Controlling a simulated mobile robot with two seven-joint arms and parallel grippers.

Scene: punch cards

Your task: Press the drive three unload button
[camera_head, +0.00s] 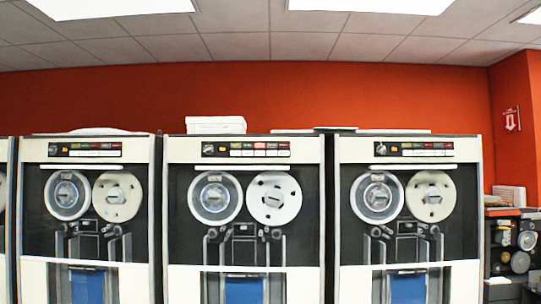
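Three tape drives show in full: a left one (31,215), a middle one (175,240) and a right one (343,230). A sliver of another (4,150) is cut off at the left edge. Each full drive has a dark control strip near its top with a row of small coloured and white buttons: the left strip (85,150), the middle strip (246,149) and the right strip (414,149). Drive numbers and button labels are too small to read, so I cannot tell which drive is three or which button is unload. Neither gripper is in view.
White boxes (216,125) lie on top of the middle drive. Dark shelving (503,250) with reels stands at the right edge, with a paper stack (509,195) above. An orange wall (300,95) is behind. The floor is out of view.

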